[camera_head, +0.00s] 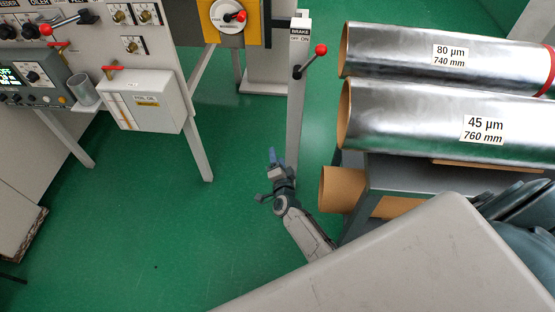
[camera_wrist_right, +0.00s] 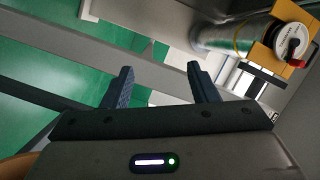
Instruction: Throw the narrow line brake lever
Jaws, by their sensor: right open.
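A brake lever with a red ball knob (camera_head: 320,49) and a dark rod sits near the top of a grey post (camera_head: 297,110) in the head view. The plate above it reads BRAKE, OFF, ON; the knob tilts up to the right. My right gripper (camera_head: 273,158) is below the lever, near the lower part of the post in the picture, and apart from the knob. In the wrist view my right gripper (camera_wrist_right: 162,84) has its fingers spread with nothing between them. I cannot make out the lever there. My left gripper is not in view.
Foil rolls marked 80 µm 740 mm (camera_head: 410,50) and 45 µm 760 mm (camera_head: 420,112) lie right of the post. A yellow panel (camera_head: 248,25) with a red-handled switch stands behind left. A control cabinet (camera_head: 110,62) is at left. Green floor (camera_head: 160,220) is open between.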

